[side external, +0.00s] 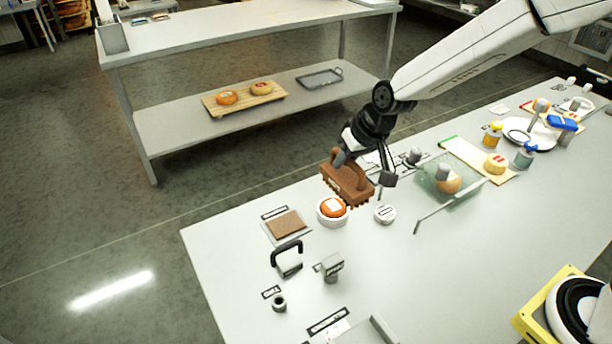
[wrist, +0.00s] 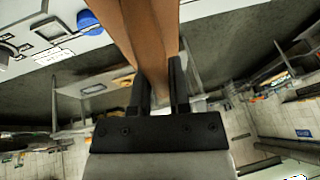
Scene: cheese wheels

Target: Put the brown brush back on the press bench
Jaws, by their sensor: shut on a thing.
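The brown brush (side external: 346,184) is a block with bristles below and a raised handle. My gripper (side external: 360,165) is shut on its handle and holds it above the bench, over the back edge of a white bowl with an orange cheese wheel (side external: 333,208). In the wrist view the brown brush (wrist: 150,38) fills the space between the two dark fingers of my gripper (wrist: 160,85). The white bench (side external: 400,285) lies below. A brown square on a pale mat (side external: 285,224) lies left of the bowl. Whether the bristles touch the bowl is hard to tell.
A white round item (side external: 385,213) stands right of the bowl. A black-handled tool (side external: 288,258), a grey metal piece (side external: 331,267) and a small ring (side external: 279,304) stand in front. A clear box with a cheese (side external: 447,180) is to the right.

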